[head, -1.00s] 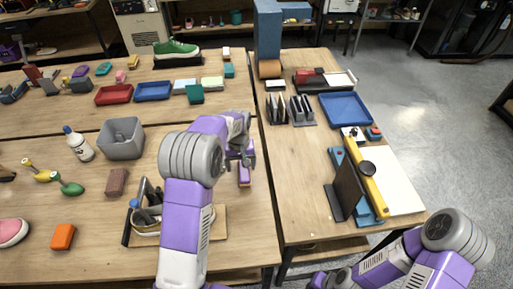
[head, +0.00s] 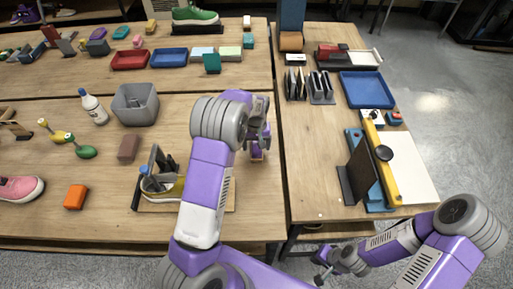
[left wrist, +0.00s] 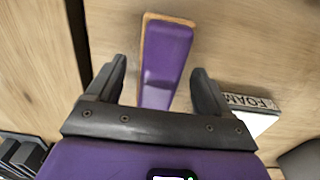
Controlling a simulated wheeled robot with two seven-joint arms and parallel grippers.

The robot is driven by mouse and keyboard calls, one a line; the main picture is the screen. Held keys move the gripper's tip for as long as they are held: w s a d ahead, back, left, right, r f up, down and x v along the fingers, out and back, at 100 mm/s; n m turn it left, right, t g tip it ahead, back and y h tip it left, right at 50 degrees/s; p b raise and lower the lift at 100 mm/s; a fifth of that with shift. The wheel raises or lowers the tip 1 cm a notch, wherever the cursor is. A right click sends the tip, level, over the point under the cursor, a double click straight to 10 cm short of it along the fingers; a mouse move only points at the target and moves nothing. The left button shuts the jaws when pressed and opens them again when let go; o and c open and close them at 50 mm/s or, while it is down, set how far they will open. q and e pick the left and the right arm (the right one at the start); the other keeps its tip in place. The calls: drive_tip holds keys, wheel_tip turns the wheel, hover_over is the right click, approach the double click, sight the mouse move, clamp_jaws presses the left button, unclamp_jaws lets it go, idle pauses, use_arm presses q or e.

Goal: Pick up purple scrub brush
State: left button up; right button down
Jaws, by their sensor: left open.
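The purple scrub brush (left wrist: 167,60) with a tan edge lies on the wooden table in the left wrist view. Its near end lies between the two fingers of my left gripper (left wrist: 158,80), with space on both sides. My left gripper (head: 258,138) is open and empty. In the head view the brush (head: 258,154) shows only in part under the gripper; the rest is hidden by my arm. My right gripper (head: 324,272) is low at the front, off the tables; its jaw state is unclear.
A white block marked FOAM (left wrist: 250,108) lies right of the brush in the wrist view. A sneaker in a holder (head: 165,188) stands left of my left arm. A grey bin (head: 135,104) is further left. A gap separates this table from the right table (head: 310,150).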

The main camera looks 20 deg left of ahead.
use_arm(q)
drive_tip(key=shift+c, duration=0.5)
drive_tip(key=shift+w, duration=0.1)
drive_tip(key=c, duration=1.1)
wheel_tip(320, 180, up, 10)
drive_tip(key=shift+r+p, duration=0.1)
drive_tip(key=shift+p, duration=0.65)
